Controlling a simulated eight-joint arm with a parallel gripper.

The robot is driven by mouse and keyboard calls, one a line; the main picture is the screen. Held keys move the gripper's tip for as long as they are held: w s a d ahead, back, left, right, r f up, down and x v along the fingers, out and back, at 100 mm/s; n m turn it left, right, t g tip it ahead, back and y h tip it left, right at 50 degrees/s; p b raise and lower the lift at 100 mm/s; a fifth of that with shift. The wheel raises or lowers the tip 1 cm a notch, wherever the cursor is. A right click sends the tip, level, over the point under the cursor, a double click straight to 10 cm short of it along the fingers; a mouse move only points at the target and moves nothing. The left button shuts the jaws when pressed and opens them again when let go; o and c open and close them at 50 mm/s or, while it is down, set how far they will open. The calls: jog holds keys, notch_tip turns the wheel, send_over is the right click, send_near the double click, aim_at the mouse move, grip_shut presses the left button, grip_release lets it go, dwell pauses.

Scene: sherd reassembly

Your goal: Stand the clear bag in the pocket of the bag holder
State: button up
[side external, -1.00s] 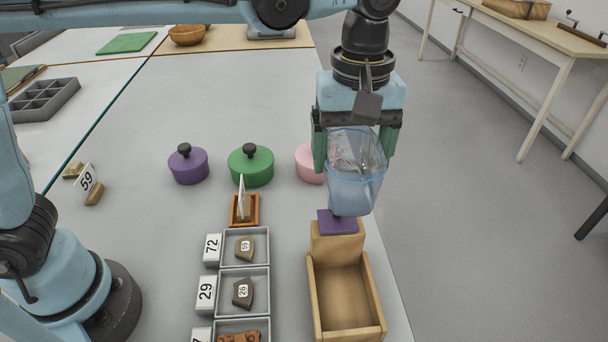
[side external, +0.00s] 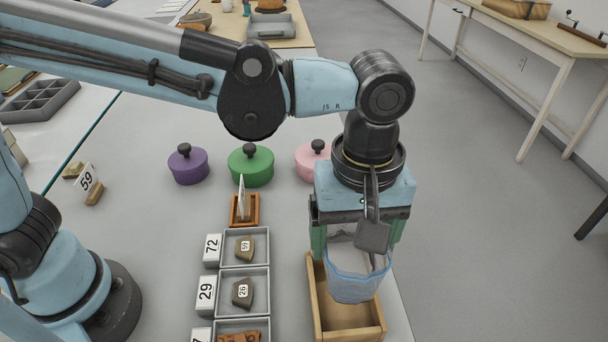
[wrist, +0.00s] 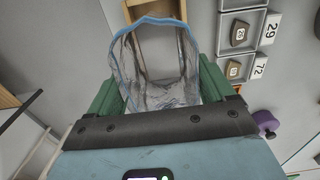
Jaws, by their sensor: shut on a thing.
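The clear bag (side external: 357,272) has a blue rim and hangs from my gripper (side external: 357,238). My gripper's green fingers are shut on the bag, one at each side, as the wrist view (wrist: 152,95) also shows. The bag holder (side external: 345,331) is a light wooden box at the table's right edge. The bag is in front of and above it in the side view. The bag and gripper hide the holder's back part, so I cannot tell whether the bag touches it.
Grey trays with sherds (side external: 243,292) and number cards stand left of the holder. Purple (side external: 188,167), green (side external: 251,168) and pink (side external: 312,162) lidded pots stand behind. The table's right edge is close to the holder, with floor beyond.

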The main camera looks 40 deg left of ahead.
aim_at(348, 268)
jog(key=shift+f, duration=2.45)
jog(key=shift+f, duration=0.5)
jog(key=shift+f, duration=0.35)
jog(key=shift+f, duration=1.2)
dwell(0.5)
dwell(0.3)
jog(key=o, duration=1.2)
notch_tip(348, 268, up, 12)
jog(key=shift+r, duration=0.1)
